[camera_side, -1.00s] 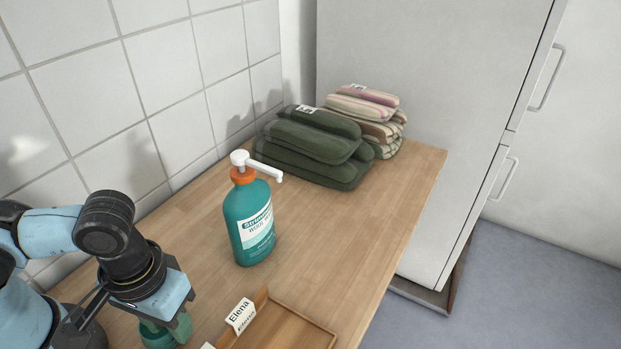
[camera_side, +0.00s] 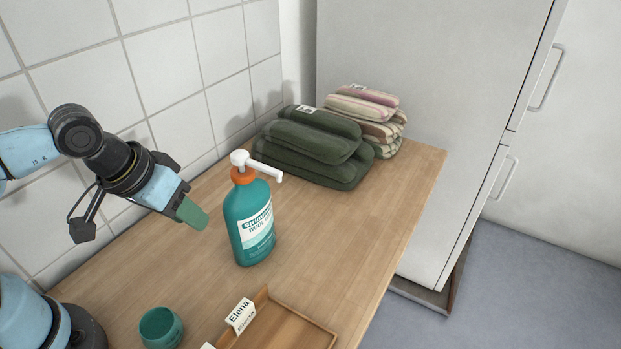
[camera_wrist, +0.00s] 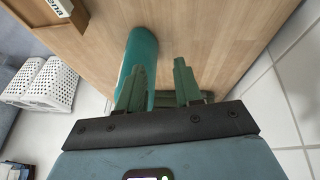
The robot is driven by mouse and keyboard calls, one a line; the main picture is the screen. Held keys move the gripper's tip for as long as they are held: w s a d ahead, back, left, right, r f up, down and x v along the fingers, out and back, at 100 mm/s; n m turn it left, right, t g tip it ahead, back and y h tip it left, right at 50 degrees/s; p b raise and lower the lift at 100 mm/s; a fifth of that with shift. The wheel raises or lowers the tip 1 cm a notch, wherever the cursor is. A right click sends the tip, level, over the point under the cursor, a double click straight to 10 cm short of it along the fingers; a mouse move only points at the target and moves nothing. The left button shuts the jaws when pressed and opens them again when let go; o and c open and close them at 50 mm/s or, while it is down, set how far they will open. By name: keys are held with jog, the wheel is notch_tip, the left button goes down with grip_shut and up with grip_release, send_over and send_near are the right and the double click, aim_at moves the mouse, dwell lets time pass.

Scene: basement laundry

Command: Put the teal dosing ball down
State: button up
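The teal dosing ball (camera_side: 160,328), a small round open-topped cup, stands on the wooden worktop near the bottom of the side view, left of the tray. My gripper (camera_side: 198,217) is up above the worktop, left of the pump bottle, clear of the ball. In the wrist view my gripper (camera_wrist: 160,82) shows two green fingers spread apart with nothing held between them. I cannot make out the ball in the wrist view.
A teal pump bottle (camera_side: 250,225) stands close right of my gripper; its body (camera_wrist: 142,48) shows behind one finger. A wooden tray (camera_side: 300,318) with name cards lies in front. Folded green towels (camera_side: 315,150) and striped towels (camera_side: 365,105) are at the back. Tiled wall (camera_side: 165,65) runs left.

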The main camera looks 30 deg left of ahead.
jog(key=shift+o, duration=0.5)
jog(key=w+a+r+m+t+y, duration=0.1)
jog(key=w+a+r+t, duration=0.1)
jog(key=a, duration=0.4)
jog(key=shift+w+a+r+t, duration=0.25)
jog(key=shift+w+r, duration=0.2)
jog(key=shift+w, duration=0.35)
jog(key=shift+d, duration=0.1)
jog(key=n+g+h, duration=0.3)
jog(key=n+g, duration=0.5)
jog(key=g, duration=0.3)
send_over(152, 332)
jog(key=shift+w+a+f, duration=0.1)
jog(key=shift+f, duration=1.4)
jog(key=shift+w+a+f, duration=0.1)
jog(key=shift+w+f, duration=0.05)
jog(key=shift+f, duration=1.35)
jog(key=shift+w+a+f, duration=0.1)
jog(key=shift+f, duration=1.4)
jog(key=shift+x, duration=1.25)
